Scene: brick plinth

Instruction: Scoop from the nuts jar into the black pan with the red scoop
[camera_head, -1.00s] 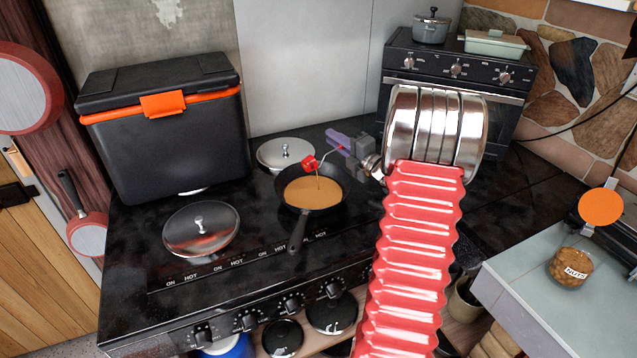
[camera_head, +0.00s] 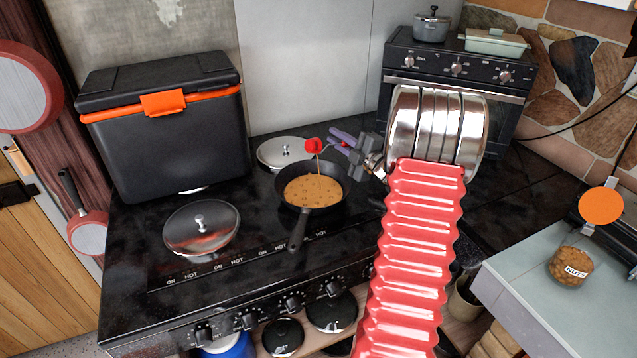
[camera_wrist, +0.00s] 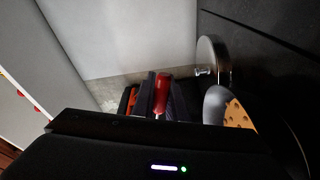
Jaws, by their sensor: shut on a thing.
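My gripper (camera_head: 343,141) is shut on the red scoop (camera_head: 313,147) and holds it above the back right of the black pan (camera_head: 297,235). In the wrist view the scoop's red handle (camera_wrist: 161,95) stands between my gripper's fingers, and the speckled layer shows at right. The nuts jar (camera_head: 570,268), clear with a white label and brown contents, stands on the counter at right.
Lids lie on the stove left of the pan (camera_head: 201,229) and behind it (camera_head: 285,152). A black box with an orange latch (camera_head: 163,125) stands at the back left. An oven (camera_head: 458,72) stands at the back right. The pale counter (camera_head: 540,300) is partly clear.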

